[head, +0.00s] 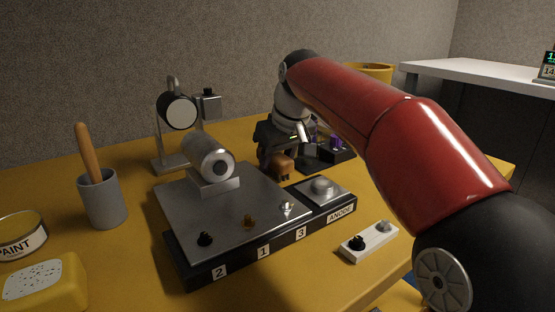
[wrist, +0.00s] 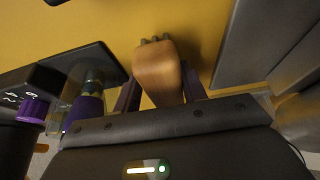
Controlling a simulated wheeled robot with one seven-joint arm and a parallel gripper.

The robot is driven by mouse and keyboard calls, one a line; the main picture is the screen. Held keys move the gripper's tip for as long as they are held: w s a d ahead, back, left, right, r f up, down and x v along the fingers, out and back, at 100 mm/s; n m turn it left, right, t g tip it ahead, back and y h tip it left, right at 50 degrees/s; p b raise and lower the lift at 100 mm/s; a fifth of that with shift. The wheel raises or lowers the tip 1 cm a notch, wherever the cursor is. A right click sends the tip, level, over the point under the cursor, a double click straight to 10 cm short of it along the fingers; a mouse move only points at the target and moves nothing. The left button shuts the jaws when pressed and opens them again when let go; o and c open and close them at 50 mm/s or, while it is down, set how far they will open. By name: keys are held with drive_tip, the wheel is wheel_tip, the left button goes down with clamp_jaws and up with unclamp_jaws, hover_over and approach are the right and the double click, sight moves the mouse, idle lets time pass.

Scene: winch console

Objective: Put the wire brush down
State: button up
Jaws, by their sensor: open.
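The wire brush is a brown wooden block (wrist: 158,72) with short grey tips at its far end in the wrist view. It also shows as a brown shape (head: 282,167) below my gripper in the head view, behind the console. My gripper (wrist: 160,92) is open, with one purple finger on each side of the brush. The brush is over the yellow table (wrist: 110,20); I cannot tell whether it rests on it. My gripper also shows in the head view (head: 281,150), where the fingers are mostly hidden.
The winch console (head: 228,205), with a drum (head: 208,158), stands in front. A dark box with purple knobs (head: 338,150) is right of the gripper. A grey cup (head: 102,202) with a wooden handle, a paint tin (head: 20,236) and a yellow block (head: 45,283) stand left.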

drive_tip(key=p+v, duration=0.1)
drive_tip(key=v, duration=0.5)
drive_tip(key=p+v, duration=0.2)
drive_tip(key=v, duration=0.4)
drive_tip(key=shift+s+a+r, duration=0.1)
drive_tip(key=shift+a+r, duration=0.05)
drive_tip(key=shift+a, duration=0.1)
